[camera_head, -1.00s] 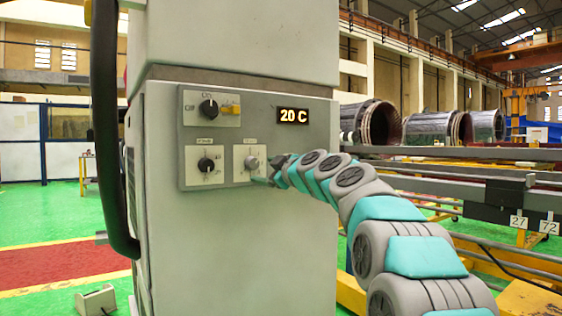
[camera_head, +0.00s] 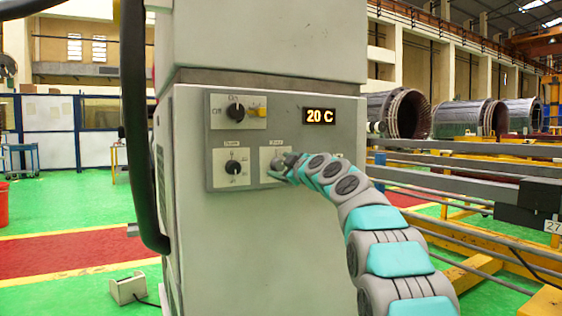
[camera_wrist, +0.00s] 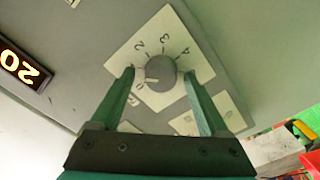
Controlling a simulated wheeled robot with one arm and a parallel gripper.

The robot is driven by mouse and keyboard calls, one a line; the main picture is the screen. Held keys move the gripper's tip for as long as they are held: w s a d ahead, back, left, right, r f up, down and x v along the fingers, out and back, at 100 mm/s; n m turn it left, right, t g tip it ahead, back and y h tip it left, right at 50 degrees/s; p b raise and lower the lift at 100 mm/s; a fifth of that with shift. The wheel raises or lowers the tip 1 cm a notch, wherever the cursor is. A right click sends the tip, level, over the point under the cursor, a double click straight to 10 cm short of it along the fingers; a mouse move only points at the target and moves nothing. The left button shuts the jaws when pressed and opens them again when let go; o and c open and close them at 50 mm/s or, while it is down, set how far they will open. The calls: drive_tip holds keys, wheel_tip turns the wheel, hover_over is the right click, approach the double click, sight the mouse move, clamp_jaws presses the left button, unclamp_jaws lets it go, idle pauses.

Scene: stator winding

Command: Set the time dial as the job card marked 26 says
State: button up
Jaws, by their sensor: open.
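In the wrist view a grey round knob (camera_wrist: 160,72) sits on a white dial plate (camera_wrist: 172,98) with numbers up to 4. A pale mark on the knob points left, toward the low end of the scale. My gripper (camera_wrist: 159,74) is open, with one finger on each side of the knob; I cannot tell whether they touch it. The dial captions are too small to read surely. No job card marked 26 is in view.
The grey cabinet panel (camera_head: 213,152) also carries a top black switch (camera_head: 236,112), a lower left black dial (camera_head: 233,168) and a display (camera_head: 320,115) reading 20 C. A black hose (camera_head: 134,120) runs along the cabinet's left. A card marked 27 (camera_head: 552,227) hangs at the right edge.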

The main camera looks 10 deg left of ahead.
drive_tip(key=shift+w+a, duration=0.1)
drive_tip(key=shift+f, duration=0.1)
clamp_jaws()
idle(0.6)
